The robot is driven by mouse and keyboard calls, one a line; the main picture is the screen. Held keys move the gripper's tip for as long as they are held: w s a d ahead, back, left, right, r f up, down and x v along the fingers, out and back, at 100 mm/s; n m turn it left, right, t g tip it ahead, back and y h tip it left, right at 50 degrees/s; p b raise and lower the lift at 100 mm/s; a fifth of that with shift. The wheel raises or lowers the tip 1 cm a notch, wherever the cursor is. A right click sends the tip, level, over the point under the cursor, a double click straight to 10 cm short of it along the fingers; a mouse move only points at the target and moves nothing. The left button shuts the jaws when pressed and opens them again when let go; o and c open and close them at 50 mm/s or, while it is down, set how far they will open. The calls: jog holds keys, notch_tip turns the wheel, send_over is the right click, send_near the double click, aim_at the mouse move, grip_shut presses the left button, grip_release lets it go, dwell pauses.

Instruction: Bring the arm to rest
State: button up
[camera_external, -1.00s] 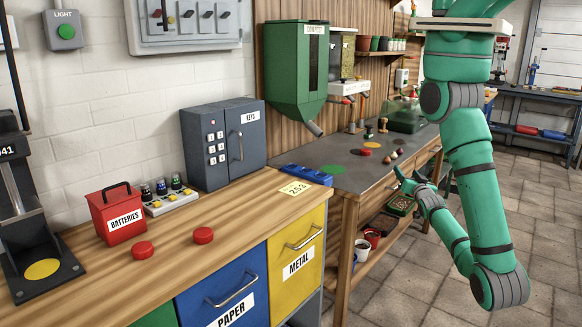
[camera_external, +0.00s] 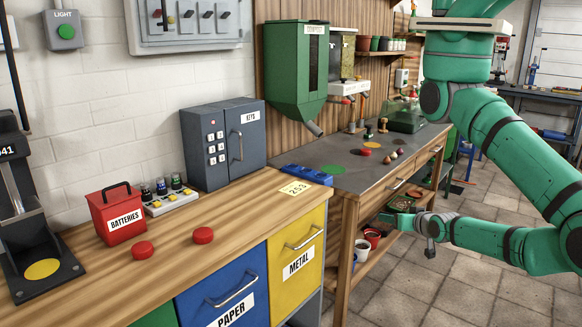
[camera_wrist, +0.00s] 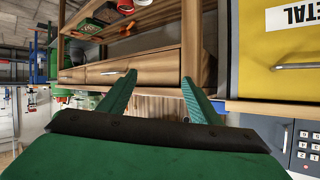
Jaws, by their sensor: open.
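My gripper (camera_external: 428,238) is at the end of my green arm, low in front of the grey-topped workbench (camera_external: 362,182), at about the height of its lower shelf. In the wrist view my gripper (camera_wrist: 158,92) shows two green fingers spread apart with nothing between them. Beyond the fingers, the wrist view shows the bench's wooden drawer front (camera_wrist: 135,70), turned on its side or upside down. My forearm reaches in from the right edge of the external view.
A wooden counter (camera_external: 105,270) with blue and yellow drawers stands at the left. The yellow metal drawer (camera_wrist: 285,50) is at the right in the wrist view. White and red pots (camera_external: 362,250) sit on the lower shelf near my gripper. Open tiled floor (camera_external: 450,295) lies right.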

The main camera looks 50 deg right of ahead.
jog(key=w+a+r+n+t+y, duration=0.1)
jog(key=w+a+n+t+y, duration=0.2)
jog(key=w+a+n+y, duration=0.2)
jog(key=shift+w+a+r+n+t+y, duration=0.2)
jog(key=shift+a+r+n+t+y, duration=0.2)
jog(key=shift+a+n, duration=0.7)
jog(key=shift+o, duration=0.3)
jog(key=a+r+y, duration=0.1)
jog(key=a+r+n+t, duration=0.1)
jog(key=shift+s+r+n+y, duration=0.3)
jog(key=shift+y, duration=0.1)
jog(key=shift+o, duration=0.2)
jog(key=shift+s+r, duration=0.1)
jog(key=shift+r, duration=0.3)
